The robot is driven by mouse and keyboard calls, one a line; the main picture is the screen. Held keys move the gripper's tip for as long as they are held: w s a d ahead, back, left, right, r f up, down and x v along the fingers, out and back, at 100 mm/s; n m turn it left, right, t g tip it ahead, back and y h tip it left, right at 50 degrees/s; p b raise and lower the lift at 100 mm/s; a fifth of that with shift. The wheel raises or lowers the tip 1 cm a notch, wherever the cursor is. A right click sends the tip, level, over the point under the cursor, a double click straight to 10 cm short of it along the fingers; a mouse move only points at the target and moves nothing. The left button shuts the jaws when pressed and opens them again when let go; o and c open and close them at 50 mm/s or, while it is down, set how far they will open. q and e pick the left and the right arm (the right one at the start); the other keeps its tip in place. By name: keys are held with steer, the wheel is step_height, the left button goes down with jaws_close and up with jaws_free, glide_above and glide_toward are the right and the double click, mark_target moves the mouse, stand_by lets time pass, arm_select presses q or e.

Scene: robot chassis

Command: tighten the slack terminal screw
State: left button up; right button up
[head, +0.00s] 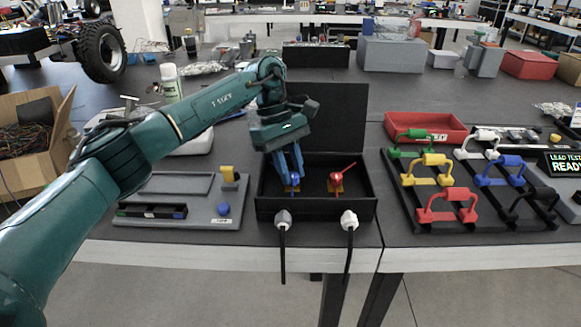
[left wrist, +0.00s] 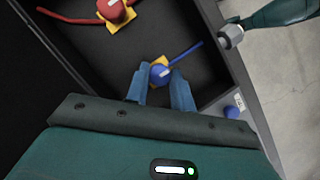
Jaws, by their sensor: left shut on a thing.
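An open black box (head: 345,208) stands at the table's front edge, its lid raised at the back. Inside are a blue-capped terminal screw (head: 294,178) and a red-capped one (head: 335,179), each on a yellow base. My left gripper (head: 291,179) reaches down into the box and is shut on the blue screw. The left wrist view shows the blue cap (left wrist: 159,73) between the fingertips (left wrist: 160,84), with a short blue lead beside it. The red screw (left wrist: 112,10) with its red lead stands apart. I cannot tell from the caps which screw is slack. My right gripper is not in view.
Two cable glands (head: 349,220) with hanging black cables stick out of the box front. A grey panel (head: 180,210) with a blue button is on the left. A rack of coloured clamps (head: 448,215) and a red tray (head: 425,123) are on the right.

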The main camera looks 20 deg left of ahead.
arm_select(q)
steer(key=o, duration=1)
steer(key=shift+r, duration=0.15)
steer(key=p+v, duration=0.2)
steer(key=v, duration=1.1)
steer(key=shift+w, duration=0.1)
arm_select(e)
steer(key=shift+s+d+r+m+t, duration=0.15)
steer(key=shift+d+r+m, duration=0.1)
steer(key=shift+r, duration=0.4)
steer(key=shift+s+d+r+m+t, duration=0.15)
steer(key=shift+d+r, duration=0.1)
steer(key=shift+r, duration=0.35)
